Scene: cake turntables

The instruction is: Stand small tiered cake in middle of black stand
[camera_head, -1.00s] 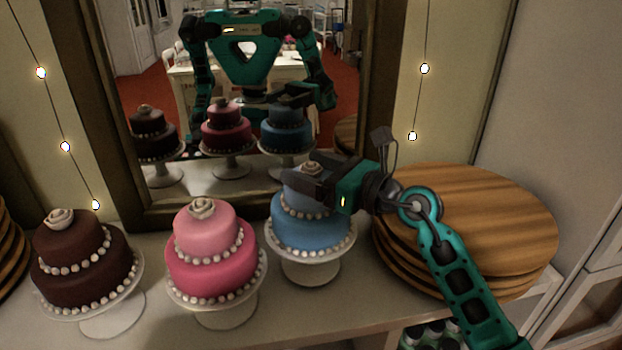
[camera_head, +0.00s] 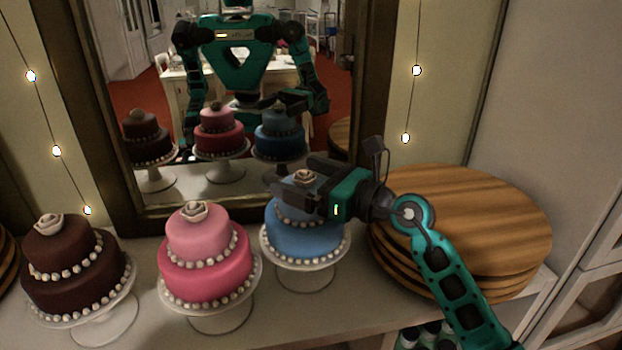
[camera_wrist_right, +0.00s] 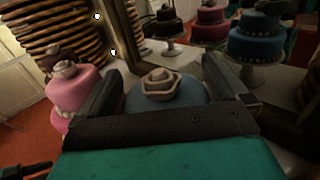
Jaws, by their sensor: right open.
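The blue two-tier cake (camera_head: 310,239) stands upright on a white pedestal stand (camera_head: 306,276). A pale rose (camera_head: 304,178) tops it, and it also shows in the wrist view (camera_wrist_right: 160,83). My right gripper (camera_head: 292,174) is open at the blue cake's upper tier. In the wrist view its fingers (camera_wrist_right: 165,78) lie to either side of the rose and upper tier; contact cannot be told. The pink cake (camera_head: 205,265) and the dark brown cake (camera_head: 72,272) also stand on white stands. I see no black stand.
Stacked wooden boards (camera_head: 465,215) lie right of the blue cake, under my right forearm. A framed mirror (camera_head: 222,186) stands behind, reflecting cakes and robot. Bare counter (camera_head: 270,325) lies in front. Bottles (camera_head: 425,335) sit below at right.

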